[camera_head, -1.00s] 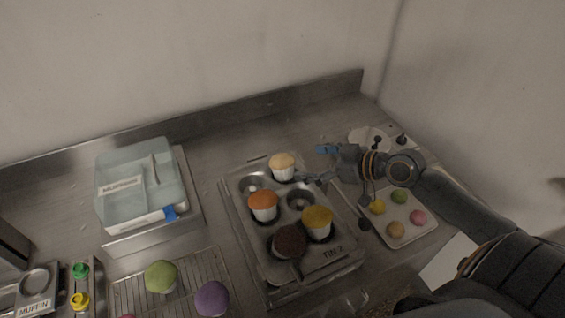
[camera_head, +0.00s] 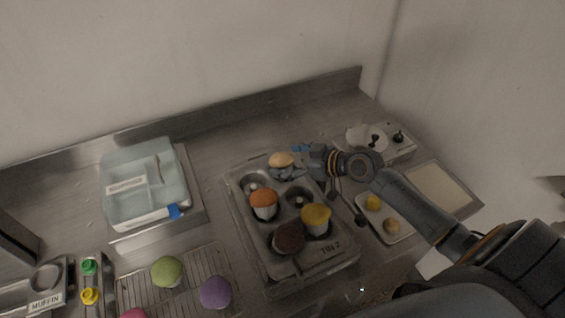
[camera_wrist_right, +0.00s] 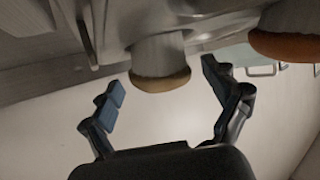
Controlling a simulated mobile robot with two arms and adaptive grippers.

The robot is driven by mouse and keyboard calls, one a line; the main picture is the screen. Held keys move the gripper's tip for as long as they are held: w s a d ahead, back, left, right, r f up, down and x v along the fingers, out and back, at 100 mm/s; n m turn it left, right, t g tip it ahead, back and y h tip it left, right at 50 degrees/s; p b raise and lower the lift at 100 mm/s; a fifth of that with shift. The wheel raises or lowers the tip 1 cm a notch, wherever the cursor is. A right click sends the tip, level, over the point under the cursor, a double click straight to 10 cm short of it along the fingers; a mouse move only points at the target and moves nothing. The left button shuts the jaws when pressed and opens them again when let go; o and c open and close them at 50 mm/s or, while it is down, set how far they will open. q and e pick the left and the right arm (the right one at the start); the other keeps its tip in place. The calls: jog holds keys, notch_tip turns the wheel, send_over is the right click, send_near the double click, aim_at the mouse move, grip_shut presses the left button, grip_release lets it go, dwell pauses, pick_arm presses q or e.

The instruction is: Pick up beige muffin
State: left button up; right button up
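The beige muffin (camera_head: 281,159) in a white cup sits at the far end of the tin (camera_head: 337,261) marked "TIN 2". My right gripper (camera_head: 299,163) is at the muffin's right side, and its fingers partly cover the cup. In the right wrist view the beige muffin (camera_wrist_right: 160,68) appears upside down between the two spread blue-padded fingers of my right gripper (camera_wrist_right: 165,92). Gaps show on both sides, so the gripper is open. My left gripper is not in view.
The tin also holds an orange muffin (camera_head: 264,199), a yellow muffin (camera_head: 315,215) and a dark muffin (camera_head: 288,237). A small tray (camera_head: 400,236) lies right of the tin, partly under my arm. A blue box (camera_head: 121,206) stands left; a cooling rack (camera_head: 207,258) lies in front.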

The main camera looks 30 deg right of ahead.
jog(key=c, duration=0.7)
jog(key=shift+r, duration=0.1)
